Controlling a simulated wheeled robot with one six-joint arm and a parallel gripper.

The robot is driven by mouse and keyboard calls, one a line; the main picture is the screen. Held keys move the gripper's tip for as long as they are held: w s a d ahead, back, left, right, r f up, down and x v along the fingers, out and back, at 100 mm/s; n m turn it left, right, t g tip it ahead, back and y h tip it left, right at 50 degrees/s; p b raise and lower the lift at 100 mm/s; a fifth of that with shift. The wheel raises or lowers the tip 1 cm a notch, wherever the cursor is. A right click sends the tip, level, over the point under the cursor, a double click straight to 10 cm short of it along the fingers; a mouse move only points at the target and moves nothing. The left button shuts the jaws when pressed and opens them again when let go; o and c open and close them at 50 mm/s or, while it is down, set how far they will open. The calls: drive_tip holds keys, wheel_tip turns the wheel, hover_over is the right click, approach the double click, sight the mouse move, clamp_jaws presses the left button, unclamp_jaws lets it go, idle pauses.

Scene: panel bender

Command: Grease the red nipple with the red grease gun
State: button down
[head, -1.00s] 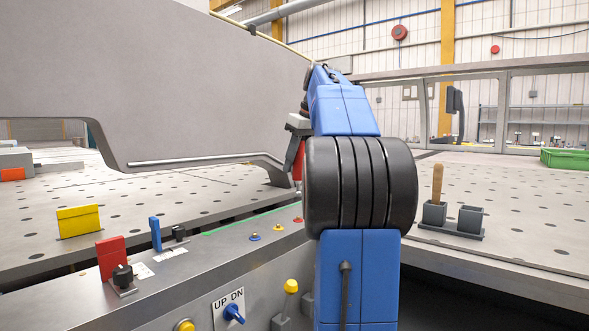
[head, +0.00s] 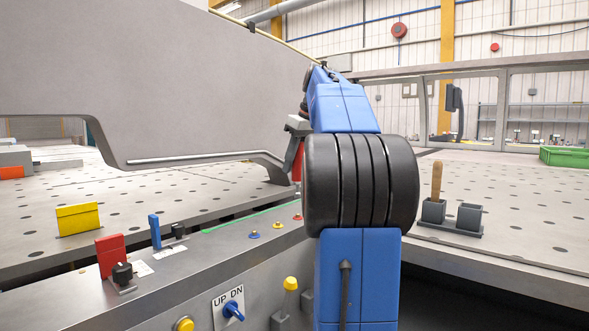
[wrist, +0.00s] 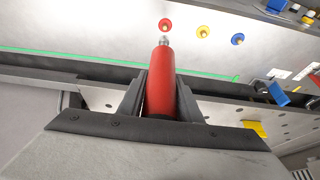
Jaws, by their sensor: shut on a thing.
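The red grease gun (head: 297,164) is held by my gripper (wrist: 160,82), whose two dark fingers are shut on its body. In the head view my arm hides most of the gripper, and the gun hangs nose-down. In the wrist view the gun (wrist: 161,88) ends in a grey nozzle tip pointing at the red nipple (wrist: 165,25). The tip looks close to the nipple, with a small gap between them in the picture. In the head view the red nipple (head: 298,217) is on the grey ledge below the gun.
A yellow nipple (head: 278,226) and a blue nipple (head: 253,235) sit beside the red one. The large grey panel (head: 170,75) stands close left of the gun. Red (head: 111,256), blue (head: 155,231) and yellow (head: 78,219) blocks stand further left. A holder (head: 468,219) is at right.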

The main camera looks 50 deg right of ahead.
sight(294, 179)
drive_tip(key=shift+f, duration=2.15)
drive_tip(key=shift+f, duration=0.55)
drive_tip(key=shift+r, duration=3.55)
